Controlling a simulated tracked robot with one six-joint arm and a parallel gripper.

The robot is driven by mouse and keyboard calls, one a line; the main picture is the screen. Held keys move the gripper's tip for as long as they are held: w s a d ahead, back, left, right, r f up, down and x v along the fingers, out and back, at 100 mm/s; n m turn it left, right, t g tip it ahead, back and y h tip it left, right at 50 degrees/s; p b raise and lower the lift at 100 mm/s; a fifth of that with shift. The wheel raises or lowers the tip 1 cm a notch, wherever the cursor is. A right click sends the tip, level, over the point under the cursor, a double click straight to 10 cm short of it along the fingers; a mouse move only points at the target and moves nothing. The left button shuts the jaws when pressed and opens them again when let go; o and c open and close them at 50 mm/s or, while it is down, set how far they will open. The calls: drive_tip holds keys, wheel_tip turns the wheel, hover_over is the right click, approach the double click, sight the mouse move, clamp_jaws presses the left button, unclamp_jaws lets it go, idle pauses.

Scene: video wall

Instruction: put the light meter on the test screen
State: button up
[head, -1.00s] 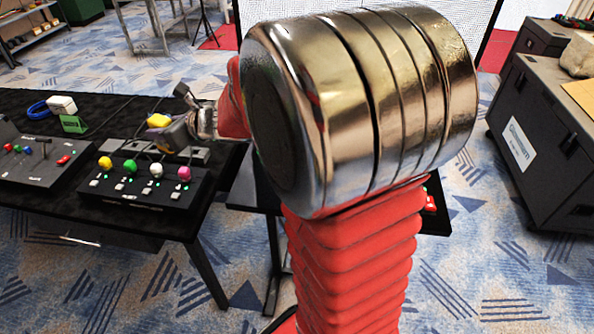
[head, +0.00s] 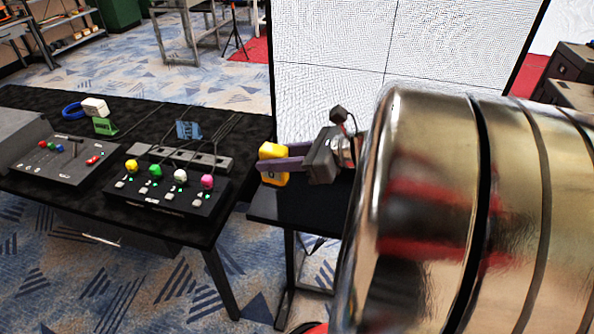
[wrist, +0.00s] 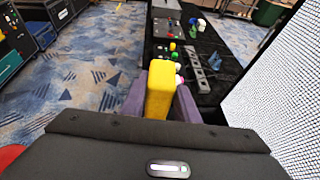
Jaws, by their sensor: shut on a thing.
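The yellow light meter (head: 271,179) is held between the purple fingers of my gripper (head: 284,166), in mid-air to the right of the black table. It also shows in the wrist view (wrist: 160,85), gripped on both sides by the purple fingers. The test screen (head: 330,100) is a large pale lit panel with dark seams, behind my gripper in the head view. In the wrist view the screen (wrist: 285,95) stands on the right side. The meter looks apart from the screen. My large shiny arm link hides the screen's lower right part.
The black table (head: 225,115) at left carries a control box with coloured knobs (head: 172,190), a grey console (head: 65,162), a blue stand (head: 189,130), a green holder and a blue ring. A small black table (head: 300,212) lies below my gripper. Dark cases (head: 572,70) stand at the right.

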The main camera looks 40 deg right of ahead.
drive_tip(key=s+a+f+n+y, duration=0.1)
drive_tip(key=s+a, duration=0.1)
drive_tip(key=s, duration=1.1)
drive_tip(key=shift+g, duration=0.3)
drive_tip(key=shift+w+a, duration=0.1)
drive_tip(key=w+d+f, duration=0.3)
drive_tip(key=w+d, duration=0.9)
drive_tip(key=d, duration=0.3)
drive_tip(key=shift+d, duration=0.3)
drive_tip(key=shift+f, duration=0.2)
